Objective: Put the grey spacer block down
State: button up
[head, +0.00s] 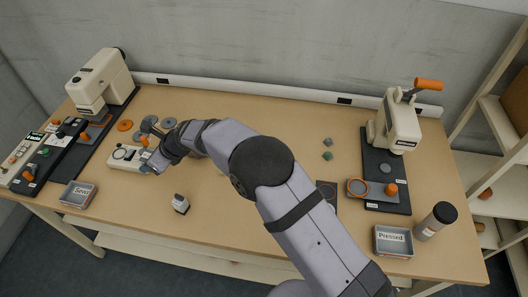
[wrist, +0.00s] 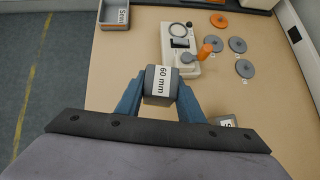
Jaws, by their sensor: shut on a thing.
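The grey spacer block (wrist: 153,84), labelled "60 mm", sits between the blue fingers of my gripper (wrist: 160,92) in the wrist view. The fingers are shut on its two sides, and its label faces the camera. In the head view my gripper (head: 154,167) is at the left of the table, beside the cream device with a round dial and orange knob (head: 122,154). That device (wrist: 182,62) lies just beyond the block in the wrist view. The block's underside is hidden, so I cannot tell its height above the table.
A small dark labelled block (head: 180,204) stands right of my gripper. Grey discs (head: 168,122) and an orange disc (head: 124,125) lie behind. A labelled tray (head: 78,193) is at the front left, and a "Pressed" tray (head: 393,240) at the front right. Bare table lies around the small block.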

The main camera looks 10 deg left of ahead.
jog(key=w+d+m+t+h+b, duration=0.1)
jog(key=w+d+m+t+b, duration=0.25)
jog(key=w+d, duration=1.3)
jog(key=w+d+r+m+t+h+b, duration=0.15)
jog(key=w+d+m, duration=0.25)
jog(key=w+d, duration=1)
jog(key=d+m+t+h+b, duration=0.1)
jog(key=d+m+b, duration=0.15)
jog(key=d, duration=1.85)
jog(key=s+a+n+g+y, duration=0.35)
jog(key=s+a+n, duration=0.3)
jog(key=s, duration=0.35)
jog(key=shift+n+h, duration=0.3)
jog(key=shift+n, duration=0.15)
jog(key=shift+d+f, duration=0.15)
jog(key=shift+f, duration=1.65)
jog(key=shift+d+f, duration=0.2)
jog(key=shift+f, duration=1.55)
jog(key=shift+d+f, duration=0.15)
jog(key=shift+f, duration=1.65)
jog(key=shift+f, duration=0.1)
